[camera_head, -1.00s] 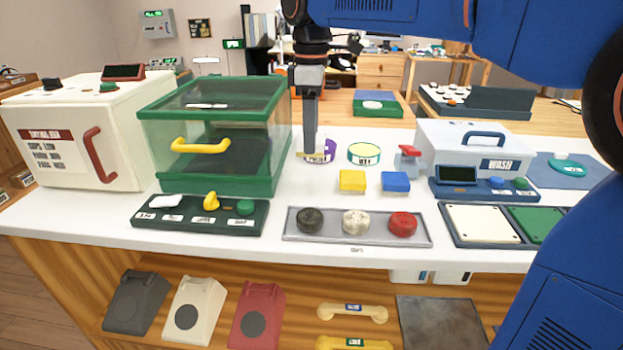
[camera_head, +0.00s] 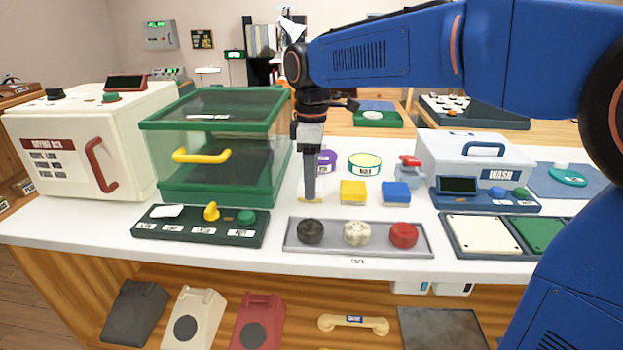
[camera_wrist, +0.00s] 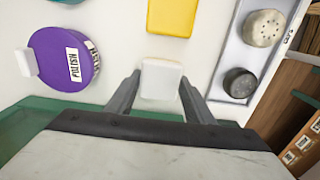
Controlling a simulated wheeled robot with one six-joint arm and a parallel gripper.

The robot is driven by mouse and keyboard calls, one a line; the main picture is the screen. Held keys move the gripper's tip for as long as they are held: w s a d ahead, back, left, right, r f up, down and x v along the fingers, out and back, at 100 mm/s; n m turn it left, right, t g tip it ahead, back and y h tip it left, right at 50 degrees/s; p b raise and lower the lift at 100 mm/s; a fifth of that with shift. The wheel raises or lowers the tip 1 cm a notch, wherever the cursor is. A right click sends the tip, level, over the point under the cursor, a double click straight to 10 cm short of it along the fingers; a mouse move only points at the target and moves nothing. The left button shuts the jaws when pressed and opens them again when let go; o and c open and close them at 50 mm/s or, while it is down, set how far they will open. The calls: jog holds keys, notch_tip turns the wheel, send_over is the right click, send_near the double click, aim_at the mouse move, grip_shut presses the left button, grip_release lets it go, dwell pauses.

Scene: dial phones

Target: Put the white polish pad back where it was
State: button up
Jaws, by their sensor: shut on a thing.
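My gripper (camera_head: 311,197) is shut on the white polish pad (camera_wrist: 161,79), a small pale block between the fingertips in the wrist view. In the head view only a pale sliver shows at the fingertips, low over the white counter, left of the yellow block (camera_head: 353,192). I cannot tell whether the pad touches the counter. The purple polish tin (camera_head: 327,162) stands behind my gripper. In the wrist view the tin (camera_wrist: 62,58) is at the left, with a small white piece at its edge.
A grey tray (camera_head: 283,241) with black, cream and red round parts lies in front. The green glass box (camera_head: 215,185) stands close on the left, and the dark control panel (camera_head: 190,237) before it. A blue block (camera_head: 396,193) and a wax tin (camera_head: 365,163) are to the right.

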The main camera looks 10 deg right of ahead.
jog(key=o, duration=1)
jog(key=shift+f, duration=0.15)
notch_tip(320, 180, up, 12)
jog(key=shift+r, duration=0.15)
jog(key=shift+s, duration=0.1)
